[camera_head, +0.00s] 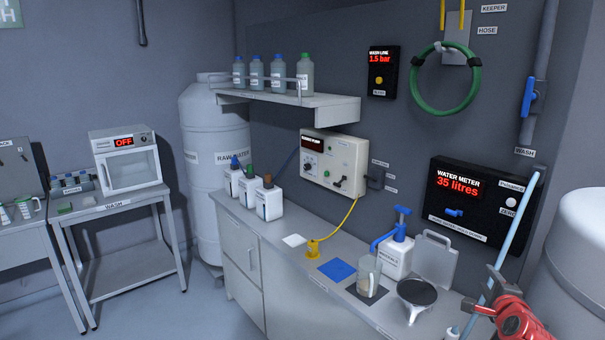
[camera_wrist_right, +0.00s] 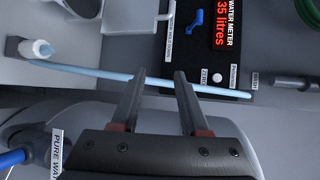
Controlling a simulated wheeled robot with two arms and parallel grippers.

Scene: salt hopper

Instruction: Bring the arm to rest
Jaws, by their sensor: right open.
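My right gripper (camera_head: 481,288) is at the lower right of the head view, with its red wrist behind it. Its two dark fingers also show in the right wrist view (camera_wrist_right: 160,76), spread apart with nothing held between them. A long light-blue rod (camera_head: 520,220) leans by the gripper. In the right wrist view the rod (camera_wrist_right: 100,73) crosses close to the fingertips; I cannot tell whether they touch it. My left gripper is not in view.
The counter (camera_head: 300,262) holds a clear jug (camera_head: 367,277), a dark funnel (camera_head: 416,292) and a white pump bottle (camera_head: 397,257). The water meter (camera_head: 478,205) reads 35 litres on the wall. A pale rounded tank (camera_head: 580,255) stands at the right. Floor at the left (camera_head: 130,310) is clear.

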